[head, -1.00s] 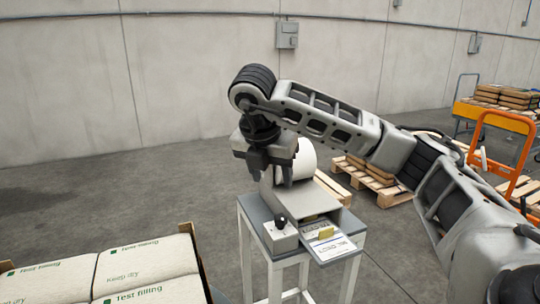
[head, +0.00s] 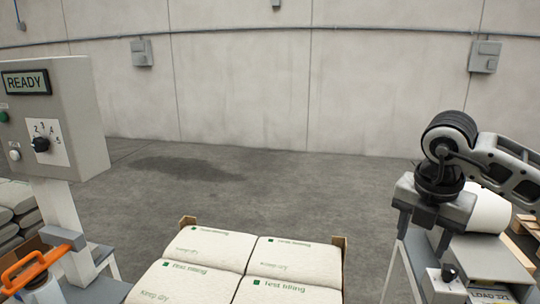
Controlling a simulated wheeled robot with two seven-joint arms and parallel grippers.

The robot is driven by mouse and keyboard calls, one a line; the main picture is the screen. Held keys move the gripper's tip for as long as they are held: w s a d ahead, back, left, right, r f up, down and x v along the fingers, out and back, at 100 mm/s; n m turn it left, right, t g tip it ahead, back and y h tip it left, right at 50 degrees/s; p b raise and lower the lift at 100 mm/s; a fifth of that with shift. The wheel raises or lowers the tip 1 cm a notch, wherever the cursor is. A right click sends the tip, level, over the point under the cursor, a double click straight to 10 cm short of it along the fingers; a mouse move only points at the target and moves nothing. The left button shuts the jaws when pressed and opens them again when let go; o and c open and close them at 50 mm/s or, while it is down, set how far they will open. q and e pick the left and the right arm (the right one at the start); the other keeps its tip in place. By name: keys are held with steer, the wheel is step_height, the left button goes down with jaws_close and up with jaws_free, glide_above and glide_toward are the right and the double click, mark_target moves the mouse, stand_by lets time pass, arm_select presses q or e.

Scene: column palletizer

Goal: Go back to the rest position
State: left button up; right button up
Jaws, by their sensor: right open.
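My right gripper (head: 424,232) hangs from my right arm at the right of the head view. It points down, open and empty, in front of a white roll (head: 487,208) on a grey label printer (head: 485,258). The printer stands on a small table with white legs (head: 403,270). I cannot tell the exact gap between the fingers and the printer. My left gripper is not in view.
A control box (head: 75,110) reading "READY", with a dial, stands at the left. Below it is an orange handle (head: 30,270). White sacks (head: 210,248) lie at the bottom middle between brown corner boards (head: 340,250). Bare floor (head: 270,175) lies beyond.

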steer(key=s+a+f+n+g+y, duration=0.1)
steer(key=s+a+f+n+y, duration=0.2)
steer(key=a, duration=0.6)
steer(key=s+a+f+n+g+y, duration=0.2)
steer(key=a+f+y, duration=0.3)
steer(key=a, duration=0.4)
steer(key=s+a+r+m+t+y, duration=0.2)
steer(key=a+r+y, duration=0.1)
steer(key=a+y, duration=0.35)
steer(key=s+a+r+m+t+y, duration=0.1)
steer(key=a+r+m+y, duration=0.15)
steer(key=a+y, duration=0.4)
steer(key=w+d+f+m+t+h, duration=0.3)
steer(key=d+f+m+t+h, duration=1)
steer(key=m, duration=0.7)
steer(key=s+d+f+m+g+h, duration=0.1)
steer(key=s+f, duration=0.4)
steer(key=f, duration=0.5)
steer(key=shift+s+m+g+h, duration=0.15)
steer(key=shift+m+g+h, duration=0.15)
steer(key=shift+m+h, duration=0.55)
steer(key=s+f+g, duration=0.1)
steer(key=s+f, duration=0.1)
steer(key=s+d+f+g, duration=0.1)
steer(key=s, duration=0.1)
steer(key=s+f+m+g+h, duration=0.1)
steer(key=s+f, duration=0.1)
steer(key=shift+s+d+f, duration=0.1)
steer(key=shift+d+f, duration=0.25)
steer(key=shift+c, duration=0.3)
